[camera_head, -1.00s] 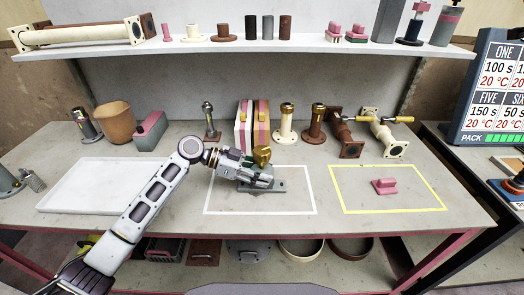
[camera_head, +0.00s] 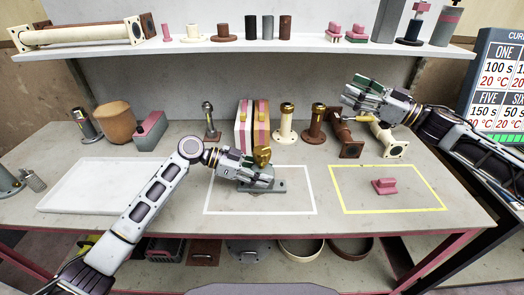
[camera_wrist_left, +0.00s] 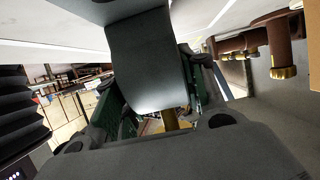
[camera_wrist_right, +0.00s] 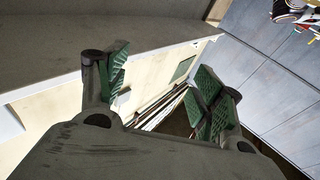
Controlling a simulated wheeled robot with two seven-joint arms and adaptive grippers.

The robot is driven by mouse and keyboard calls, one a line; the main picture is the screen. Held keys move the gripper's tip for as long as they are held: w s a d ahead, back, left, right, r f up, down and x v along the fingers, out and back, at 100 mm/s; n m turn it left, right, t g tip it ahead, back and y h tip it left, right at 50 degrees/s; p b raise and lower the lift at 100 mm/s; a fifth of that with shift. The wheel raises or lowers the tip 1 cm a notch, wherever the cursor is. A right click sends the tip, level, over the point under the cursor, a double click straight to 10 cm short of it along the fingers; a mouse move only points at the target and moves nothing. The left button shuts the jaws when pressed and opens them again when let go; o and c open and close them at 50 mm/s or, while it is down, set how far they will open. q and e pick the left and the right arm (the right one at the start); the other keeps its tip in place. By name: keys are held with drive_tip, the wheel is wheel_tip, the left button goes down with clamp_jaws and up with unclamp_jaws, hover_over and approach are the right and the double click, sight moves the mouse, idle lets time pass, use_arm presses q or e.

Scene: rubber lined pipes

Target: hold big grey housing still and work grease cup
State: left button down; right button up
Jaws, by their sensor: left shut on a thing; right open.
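The big grey housing (camera_head: 266,186) stands on the bench inside the white outlined rectangle. A brass grease cup (camera_head: 262,155) sits on top of it. My left gripper (camera_head: 262,178) is shut on the housing from the left side, below the cup. In the left wrist view the housing's grey body (camera_wrist_left: 143,65) is between the green-padded fingers, with a bit of brass (camera_wrist_left: 170,119) below it. My right gripper (camera_head: 354,100) is open and empty, raised in the air above the back right of the bench. Its spread fingers also show in the right wrist view (camera_wrist_right: 160,90).
A pink part (camera_head: 384,186) lies inside the yellow outline. Valves and flanged pipes (camera_head: 350,135) stand behind, under my right gripper. A white tray (camera_head: 95,186) lies left. A loaded shelf (camera_head: 240,46) crosses the back. The bench between the two outlines is clear.

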drive_tip(key=s+a+f+n+g, duration=0.2)
drive_tip(key=s+a+f+g, duration=0.15)
drive_tip(key=a+f, duration=0.35)
drive_tip(key=n+g+y, duration=0.1)
drive_tip(key=g, duration=0.2)
approach(262, 150)
drive_tip(key=d, duration=0.2)
drive_tip(key=shift+s+f, duration=0.25)
drive_tip(key=shift+s, duration=0.05)
drive_tip(key=shift+a, duration=0.2)
drive_tip(key=shift+x, duration=5.85)
drive_tip(key=shift+w, duration=0.1)
drive_tip(key=c, duration=1.1)
